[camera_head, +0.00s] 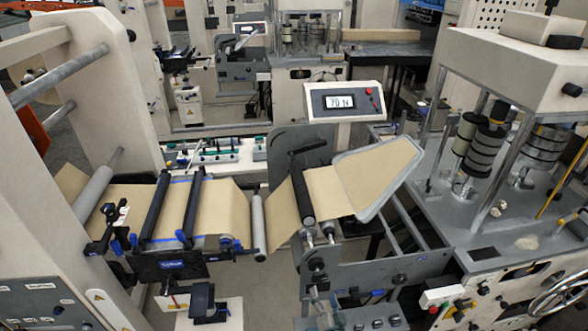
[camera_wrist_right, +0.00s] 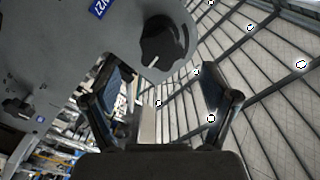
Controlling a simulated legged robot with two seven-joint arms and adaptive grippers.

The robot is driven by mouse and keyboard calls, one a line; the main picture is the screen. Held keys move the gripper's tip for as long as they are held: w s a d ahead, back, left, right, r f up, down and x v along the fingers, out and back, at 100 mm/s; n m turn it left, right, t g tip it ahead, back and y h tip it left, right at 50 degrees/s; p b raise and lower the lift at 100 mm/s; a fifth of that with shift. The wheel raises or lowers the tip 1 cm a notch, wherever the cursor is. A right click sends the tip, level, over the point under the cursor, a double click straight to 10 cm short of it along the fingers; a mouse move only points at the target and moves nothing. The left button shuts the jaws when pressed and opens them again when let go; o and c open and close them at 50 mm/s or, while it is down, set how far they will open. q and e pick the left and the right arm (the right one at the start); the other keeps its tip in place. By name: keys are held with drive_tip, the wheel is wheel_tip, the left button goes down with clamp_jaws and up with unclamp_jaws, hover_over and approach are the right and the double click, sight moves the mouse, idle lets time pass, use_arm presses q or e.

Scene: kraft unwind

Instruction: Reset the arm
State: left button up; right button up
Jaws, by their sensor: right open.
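My right gripper (camera_wrist_right: 158,98) is open and empty in the right wrist view, its two dark fingers spread wide. It seems to show at the bottom edge of the head view (camera_head: 322,300), small and partly cut off, in front of the grey side plate of the unwind machine. A grey panel (camera_wrist_right: 75,45) with a black knob (camera_wrist_right: 164,43) and a blue label fills the upper left of the wrist view, close to the gripper. I cannot tell whether they touch. My left gripper is not in view.
Brown kraft web (camera_head: 215,208) runs over rollers to a sloped plate (camera_head: 378,175). A display box (camera_head: 343,101) reads about 70 N. A machine with dark cylinders (camera_head: 488,135) stands at the right. The wrist view shows a trussed ceiling (camera_wrist_right: 255,90) with lamps.

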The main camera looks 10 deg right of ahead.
drive_tip(key=s+f+n+g+b, duration=0.1)
drive_tip(key=s+f+n+g, duration=0.3)
drive_tip(key=f, duration=0.7)
drive_tip(key=s+a+f+g+y+b, duration=0.15)
drive_tip(key=s+f, duration=0.45)
drive_tip(key=f, duration=0.6)
drive_tip(key=s+f+n+g+b, duration=0.1)
drive_tip(key=s+f+g+b, duration=0.3)
drive_tip(key=f, duration=0.7)
drive_tip(key=s+d+f+n+g, duration=0.1)
drive_tip(key=s+d+f+g, duration=0.1)
drive_tip(key=s+f, duration=0.5)
drive_tip(key=s+d+f+n+g+h+b, duration=0.1)
drive_tip(key=s+f, duration=0.7)
drive_tip(key=s, duration=0.9)
drive_tip(key=s+d+f+n+g+h+b, duration=0.1)
drive_tip(key=s+d+f+n+g, duration=0.2)
drive_tip(key=s, duration=0.9)
drive_tip(key=d+f+g, duration=0.1)
drive_tip(key=d+f, duration=0.2)
drive_tip(key=f, duration=0.1)
drive_tip(key=shift+s+d+f, duration=0.25)
drive_tip(key=shift+d+f, duration=0.05)
drive_tip(key=shift+d, duration=0.1)
drive_tip(key=shift+g, duration=0.25)
